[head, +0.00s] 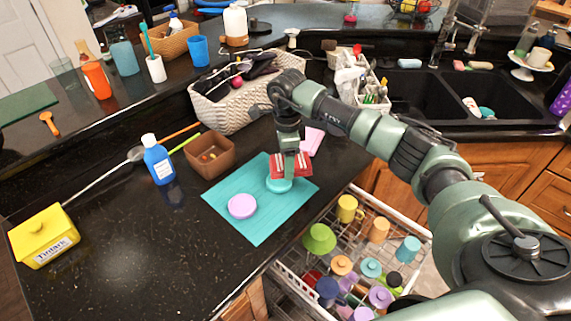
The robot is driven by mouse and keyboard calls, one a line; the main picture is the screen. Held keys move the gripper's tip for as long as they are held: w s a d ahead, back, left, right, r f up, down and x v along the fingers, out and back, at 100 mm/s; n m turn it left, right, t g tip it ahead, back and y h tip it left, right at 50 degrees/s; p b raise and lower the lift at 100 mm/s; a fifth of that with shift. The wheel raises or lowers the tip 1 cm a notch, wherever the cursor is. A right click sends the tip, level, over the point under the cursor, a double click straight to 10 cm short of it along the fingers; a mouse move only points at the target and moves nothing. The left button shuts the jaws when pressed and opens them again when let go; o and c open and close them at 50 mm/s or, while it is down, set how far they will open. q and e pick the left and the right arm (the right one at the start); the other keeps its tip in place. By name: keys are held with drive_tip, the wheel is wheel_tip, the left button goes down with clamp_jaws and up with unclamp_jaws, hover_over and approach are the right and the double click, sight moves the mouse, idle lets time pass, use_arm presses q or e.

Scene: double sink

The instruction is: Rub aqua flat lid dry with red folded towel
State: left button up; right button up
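The aqua flat lid (279,186) lies on the teal mat (253,218) on the dark counter, toward the mat's upper right. My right gripper (291,163) points down above it and is shut on the red folded towel (303,170). The towel is over the back part of the lid and hides some of it; I cannot tell if they touch. A lilac lid (242,206) lies on the mat to the left. My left gripper is not in view.
A brown box (210,156), blue bottle (158,160) and pink item (312,141) stand near the mat. A woven basket (215,115) is behind. An open dishwasher rack (282,272) with several dishes is below the counter edge.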

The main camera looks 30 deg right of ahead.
drive_tip(key=shift+r+p, duration=0.6)
drive_tip(key=shift+r, duration=0.8)
drive_tip(key=shift+f, duration=0.1)
